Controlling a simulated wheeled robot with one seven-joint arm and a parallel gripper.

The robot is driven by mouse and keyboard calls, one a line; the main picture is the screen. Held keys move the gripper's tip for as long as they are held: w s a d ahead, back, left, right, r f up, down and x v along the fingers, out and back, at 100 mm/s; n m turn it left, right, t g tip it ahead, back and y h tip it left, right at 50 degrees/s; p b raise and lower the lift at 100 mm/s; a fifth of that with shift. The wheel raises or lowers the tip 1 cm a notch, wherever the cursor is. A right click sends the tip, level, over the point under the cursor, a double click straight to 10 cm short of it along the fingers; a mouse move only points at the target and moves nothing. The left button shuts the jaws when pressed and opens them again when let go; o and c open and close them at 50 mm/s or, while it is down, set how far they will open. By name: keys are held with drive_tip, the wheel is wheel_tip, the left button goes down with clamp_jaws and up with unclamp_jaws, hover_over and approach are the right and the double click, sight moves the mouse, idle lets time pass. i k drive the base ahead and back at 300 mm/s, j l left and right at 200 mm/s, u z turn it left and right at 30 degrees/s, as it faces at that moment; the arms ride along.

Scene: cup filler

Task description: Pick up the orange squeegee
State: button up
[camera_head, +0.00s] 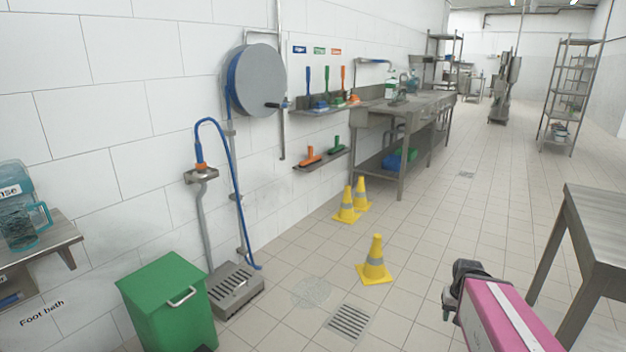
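An orange tool (311,157) with a short upright handle and a wide flat head, which looks like the squeegee, rests on the lower wall shelf (330,160). A similar green tool (337,146) stands to its right. On the upper shelf (322,111) are blue, green and orange long-handled tools; the orange one (344,83) is at the right. My pink arm shows at the lower right, and its dark end, seemingly my gripper (456,288), is over the floor, far from the shelves. Its fingers cannot be made out clearly.
Several yellow cones (374,262) stand on the floor between me and the shelves. A green bin (168,303) and a boot washer (234,288) with a blue hose line the left wall. A metal table (597,225) is close on the right.

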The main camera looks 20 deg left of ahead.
sight(311, 159)
drive_tip(key=i+j+z, duration=0.1)
drive_tip(key=i+j, duration=0.15)
drive_tip(key=i+j+z, duration=0.1)
drive_tip(key=i+j, duration=0.2)
drive_tip(key=i+j+z, duration=0.1)
drive_tip(key=i+j, duration=0.15)
drive_tip(key=j, duration=0.15)
drive_tip(key=i+j+z, duration=0.1)
drive_tip(key=j, duration=0.25)
drive_tip(key=i+j, duration=0.35)
drive_tip(key=i+j+z, duration=0.15)
drive_tip(key=j, duration=0.25)
drive_tip(key=i+j+z, duration=0.1)
drive_tip(key=i+j, duration=0.15)
drive_tip(key=i+j+z, duration=0.1)
drive_tip(key=j, duration=0.45)
drive_tip(key=i, duration=0.1)
